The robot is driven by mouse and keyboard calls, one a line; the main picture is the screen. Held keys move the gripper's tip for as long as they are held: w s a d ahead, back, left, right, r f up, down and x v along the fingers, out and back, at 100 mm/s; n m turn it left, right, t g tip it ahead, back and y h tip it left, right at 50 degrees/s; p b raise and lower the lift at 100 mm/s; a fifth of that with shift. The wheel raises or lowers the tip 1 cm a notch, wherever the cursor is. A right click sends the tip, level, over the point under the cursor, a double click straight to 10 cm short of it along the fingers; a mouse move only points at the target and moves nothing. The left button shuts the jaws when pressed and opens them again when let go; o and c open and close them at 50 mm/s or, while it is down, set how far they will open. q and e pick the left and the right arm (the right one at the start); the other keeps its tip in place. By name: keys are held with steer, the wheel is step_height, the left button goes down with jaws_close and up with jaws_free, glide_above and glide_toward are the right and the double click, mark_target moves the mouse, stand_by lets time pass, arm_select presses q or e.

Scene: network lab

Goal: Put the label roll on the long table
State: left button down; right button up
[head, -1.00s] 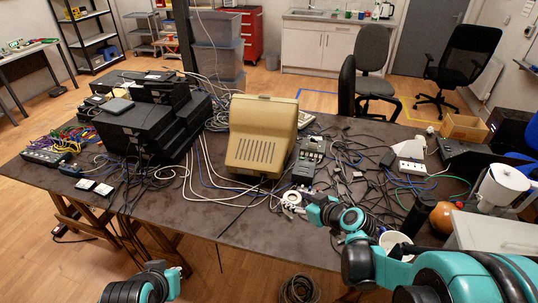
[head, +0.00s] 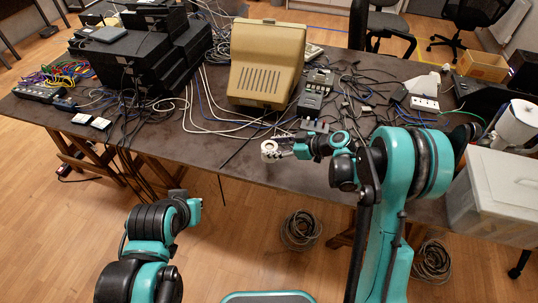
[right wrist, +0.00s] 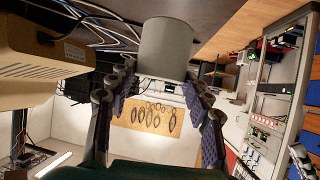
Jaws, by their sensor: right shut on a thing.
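The label roll (head: 269,151), a pale ring with a hole, shows in the head view over the front part of the long table (head: 225,163), below the beige monitor. My right gripper (head: 282,148) is shut on it. In the right wrist view the roll (right wrist: 165,48) is a grey-white cylinder between the two fingertips. I cannot tell whether it touches the tabletop. My left gripper (head: 178,195) is in front of the table at the lower left, apart from everything; its fingers are not clear.
The beige monitor (head: 266,62) stands behind the roll. Cables and a dark device (head: 315,92) lie to its right, and stacked black boxes (head: 135,60) stand at the left. A translucent bin (head: 495,195) is at the right. The front strip left of the roll is mostly bare.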

steer(key=shift+x, duration=0.9)
step_height(320, 180, down, 4)
steer(key=shift+s+a+f+b, duration=0.1)
steer(key=shift+b, duration=1.15)
steer(key=o, duration=1.2)
steer(key=shift+o, duration=0.2)
